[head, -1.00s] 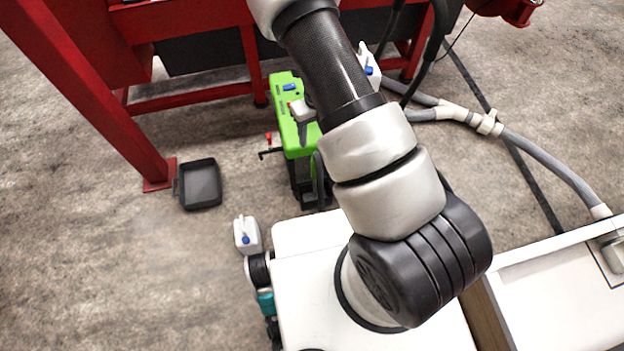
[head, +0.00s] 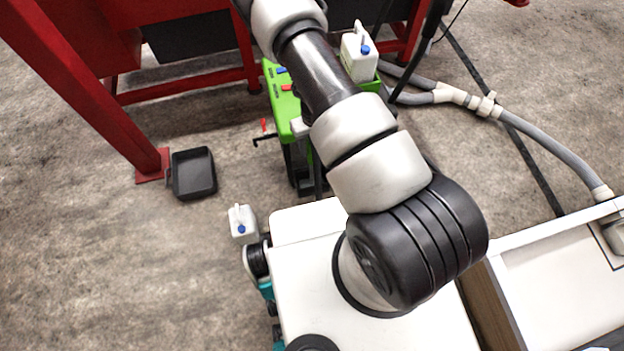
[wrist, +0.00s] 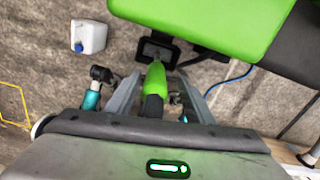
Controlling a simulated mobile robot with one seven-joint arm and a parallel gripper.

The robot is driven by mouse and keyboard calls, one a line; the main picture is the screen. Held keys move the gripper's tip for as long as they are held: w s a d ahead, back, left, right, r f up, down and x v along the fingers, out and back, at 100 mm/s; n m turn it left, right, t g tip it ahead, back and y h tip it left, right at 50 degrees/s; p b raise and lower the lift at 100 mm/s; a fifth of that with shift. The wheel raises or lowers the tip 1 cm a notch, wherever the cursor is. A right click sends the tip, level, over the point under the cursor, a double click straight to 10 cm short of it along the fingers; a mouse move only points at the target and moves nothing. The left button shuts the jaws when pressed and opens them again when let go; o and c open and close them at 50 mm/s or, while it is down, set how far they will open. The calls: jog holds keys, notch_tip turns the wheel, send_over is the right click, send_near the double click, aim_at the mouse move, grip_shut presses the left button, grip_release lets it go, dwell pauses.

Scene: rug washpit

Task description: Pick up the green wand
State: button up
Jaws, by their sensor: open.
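The green wand (wrist: 154,78) shows in the wrist view, with a green upper part and a black lower part. It lies between the two grey fingers of my gripper (wrist: 158,76). The fingers are open, with a gap on each side of the wand. The wand's black end runs down toward the palm, whose edge may hide the rest of it. In the head view I cannot make out the wand, and my gripper is not in sight there.
A green machine (head: 284,112) stands below the red frame (head: 120,115), with a white jug (head: 358,60) by it. Another white jug (head: 242,222) and a black tray (head: 193,174) are at left. A grey hose (head: 545,150) runs right.

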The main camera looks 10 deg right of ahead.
jog(key=b, duration=0.1)
send_over(312, 167)
jog(key=f, duration=0.5)
jog(key=shift+w+d, duration=0.1)
jog(key=shift+w, duration=0.3)
jog(key=c, duration=1)
jog(key=shift+c, duration=0.6)
jog(key=shift+r, duration=0.15)
